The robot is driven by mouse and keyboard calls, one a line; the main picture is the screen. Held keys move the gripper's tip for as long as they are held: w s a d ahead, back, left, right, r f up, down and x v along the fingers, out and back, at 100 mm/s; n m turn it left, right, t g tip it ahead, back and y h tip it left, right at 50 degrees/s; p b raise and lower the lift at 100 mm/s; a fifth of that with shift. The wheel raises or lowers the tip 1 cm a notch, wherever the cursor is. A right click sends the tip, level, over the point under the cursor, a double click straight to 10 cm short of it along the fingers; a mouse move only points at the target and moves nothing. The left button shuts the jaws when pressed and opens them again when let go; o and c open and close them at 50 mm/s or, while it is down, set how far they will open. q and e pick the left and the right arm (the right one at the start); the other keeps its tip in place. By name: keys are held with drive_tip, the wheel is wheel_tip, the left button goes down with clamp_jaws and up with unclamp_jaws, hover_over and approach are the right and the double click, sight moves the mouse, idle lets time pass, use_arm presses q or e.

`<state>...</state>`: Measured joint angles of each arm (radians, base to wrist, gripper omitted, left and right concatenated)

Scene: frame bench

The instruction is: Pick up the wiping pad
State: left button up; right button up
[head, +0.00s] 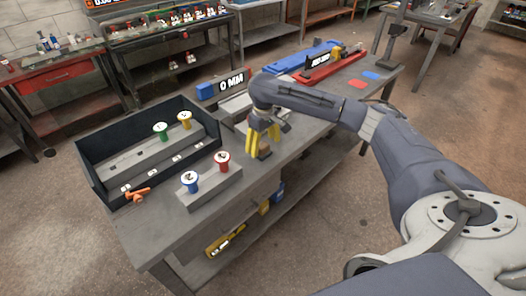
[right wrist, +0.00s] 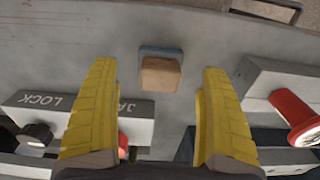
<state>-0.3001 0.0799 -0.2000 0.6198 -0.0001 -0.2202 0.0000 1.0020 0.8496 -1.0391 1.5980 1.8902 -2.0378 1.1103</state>
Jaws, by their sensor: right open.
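The wiping pad appears to be a small tan block on a blue-grey base (right wrist: 161,72), lying on the grey bench top. In the head view it shows as a small brown block (head: 265,153) just below my right gripper's fingers. My right gripper (head: 262,142) points down at the bench with its yellow fingers apart. In the right wrist view the pad lies ahead of the open fingers (right wrist: 158,100), roughly centred between them, with nothing held. I cannot tell the exact height above the pad. My left gripper is in neither view.
A grey block with blue and red numbered knobs (head: 208,185) stands left of the gripper. A dark tray (head: 98,180) holds green and yellow knobs. A block marked LOCK (right wrist: 90,110) lies beside one finger. Red and blue trays (head: 334,66) lie at the bench's far end.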

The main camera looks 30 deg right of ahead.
sight(263, 151)
drive_tip(key=shift+w+f, duration=0.1)
drive_tip(key=shift+f, duration=1.9)
drive_tip(key=c, duration=1.4)
drive_tip(key=shift+r, duration=0.1)
wheel_tip(263, 151, up, 20)
